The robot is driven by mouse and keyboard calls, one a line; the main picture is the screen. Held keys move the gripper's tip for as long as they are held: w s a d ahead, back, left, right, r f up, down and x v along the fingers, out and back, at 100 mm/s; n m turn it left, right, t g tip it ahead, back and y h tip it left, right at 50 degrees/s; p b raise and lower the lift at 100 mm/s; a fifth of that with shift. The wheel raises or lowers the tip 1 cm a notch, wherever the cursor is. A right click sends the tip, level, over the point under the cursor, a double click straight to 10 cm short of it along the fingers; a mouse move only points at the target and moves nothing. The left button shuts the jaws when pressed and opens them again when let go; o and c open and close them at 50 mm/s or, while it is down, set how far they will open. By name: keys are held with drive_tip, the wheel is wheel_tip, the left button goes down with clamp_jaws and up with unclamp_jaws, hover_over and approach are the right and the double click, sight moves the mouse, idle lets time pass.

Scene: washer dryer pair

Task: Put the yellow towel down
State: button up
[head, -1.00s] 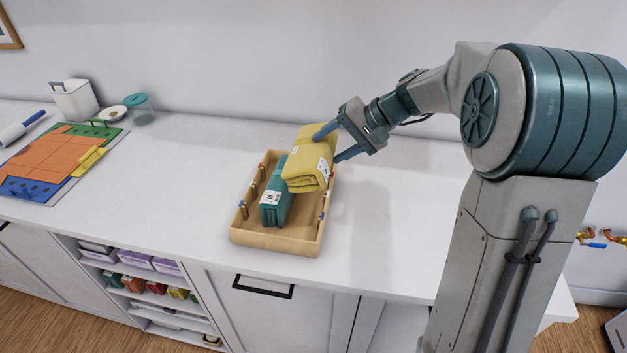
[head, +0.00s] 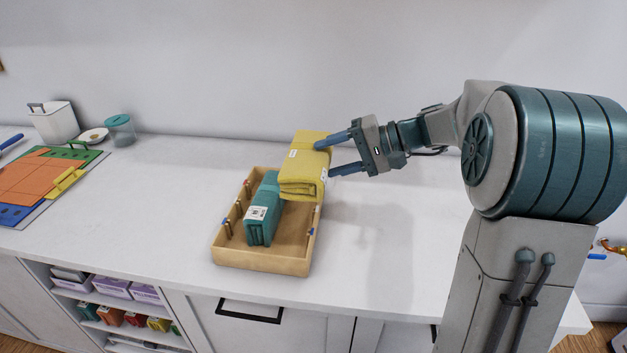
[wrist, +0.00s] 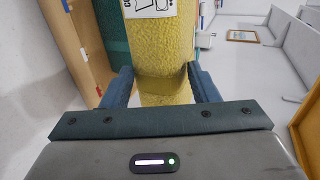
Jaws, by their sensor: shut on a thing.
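A folded yellow towel (head: 305,165) with a white label is held over the back right part of a wooden tray (head: 262,263) on the white counter. My gripper (head: 340,156) is shut on the towel from its right side; in the wrist view the yellow towel (wrist: 160,60) sits between the two blue fingers (wrist: 160,88). A folded teal towel (head: 263,215) with a white label lies in the tray, to the left of the yellow one, which hides part of it. I cannot tell whether the yellow towel touches the tray.
Small pegs line the tray's sides. The tray's right part is bare at the front. Open shelves (head: 115,300) sit below. Counter right of the tray is clear.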

drive_tip(key=x, duration=0.4)
drive_tip(key=shift+w+d+f, duration=0.15)
drive_tip(key=shift+w+f, duration=0.05)
drive_tip(key=shift+w, duration=0.05)
wheel_tip(320, 180, down, 4)
drive_tip(key=shift+f+p, duration=0.1)
drive_tip(key=shift+p, duration=0.25)
drive_tip(key=shift+f+b, duration=0.35)
drive_tip(key=shift+b, duration=0.2)
drive_tip(key=shift+f+b, duration=0.25)
drive_tip(key=shift+b, duration=0.05)
